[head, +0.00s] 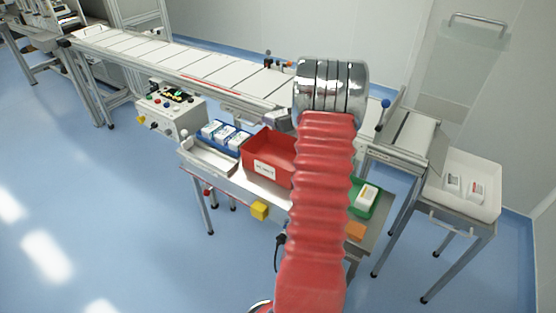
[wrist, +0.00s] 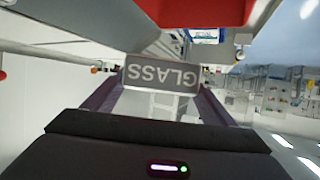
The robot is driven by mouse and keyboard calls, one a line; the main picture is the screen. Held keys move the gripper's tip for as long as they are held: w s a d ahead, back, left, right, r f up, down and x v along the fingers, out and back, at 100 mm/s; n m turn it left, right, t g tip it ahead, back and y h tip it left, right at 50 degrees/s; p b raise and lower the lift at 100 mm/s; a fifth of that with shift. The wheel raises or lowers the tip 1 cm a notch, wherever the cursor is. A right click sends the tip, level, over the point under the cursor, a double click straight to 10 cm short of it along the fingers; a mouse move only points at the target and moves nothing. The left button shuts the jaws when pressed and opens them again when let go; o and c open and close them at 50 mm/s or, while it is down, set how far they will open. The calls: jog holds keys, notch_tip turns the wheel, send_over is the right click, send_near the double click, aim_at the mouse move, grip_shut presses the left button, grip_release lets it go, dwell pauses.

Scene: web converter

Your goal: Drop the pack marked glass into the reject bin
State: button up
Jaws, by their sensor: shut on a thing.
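My gripper (wrist: 160,97) is shut on the pack marked GLASS (wrist: 162,75) in the wrist view. The pack is a grey block with white letters, upside down in the picture, held between the two dark fingers. In the head view my red arm and its chrome joint hide the pack and most of the gripper. A red open bin (head: 268,154) with a white label stands on the bench left of my arm; the label is too small to read surely. A red surface (wrist: 195,8) at the top of the wrist view may be this bin.
A blue tray (head: 211,146) of white packs stands left of the red bin. A green tray (head: 375,209) with one pack is partly behind my arm. A white tray (head: 482,207) with packs stands at right. The conveyor (head: 175,66) runs behind the bench.

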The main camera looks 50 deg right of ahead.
jog(key=shift+s+d, duration=0.25)
jog(key=shift+d, duration=0.05)
jog(key=shift+f, duration=0.15)
jog(key=shift+f, duration=2.9)
jog(key=o, duration=1.2)
